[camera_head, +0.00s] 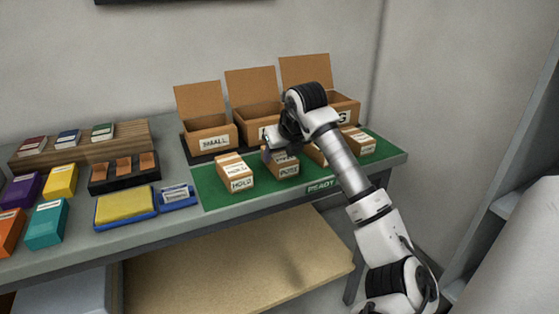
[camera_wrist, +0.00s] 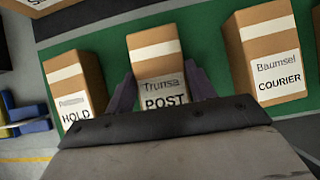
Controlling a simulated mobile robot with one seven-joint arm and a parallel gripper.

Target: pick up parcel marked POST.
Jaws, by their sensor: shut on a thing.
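The parcel marked POST (camera_head: 286,168) is a small brown box with a white label on the green mat (camera_head: 210,192). In the wrist view the POST parcel (camera_wrist: 160,62) sits between the two fingers of my gripper (camera_wrist: 160,95), which is shut on it. My gripper (camera_head: 283,150) comes down on the parcel from above in the head view. Whether the parcel touches the mat is hard to tell. My gripper's body covers the parcel's near end in the wrist view.
The HOLD parcel (camera_wrist: 77,85) stands close on the left and the COURIER parcel (camera_wrist: 264,58) on the right. Open cardboard boxes, one marked SMALL (camera_head: 208,138), stand behind. A yellow sponge pad (camera_head: 124,206) and blue stamp tray (camera_head: 177,196) lie left of the mat.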

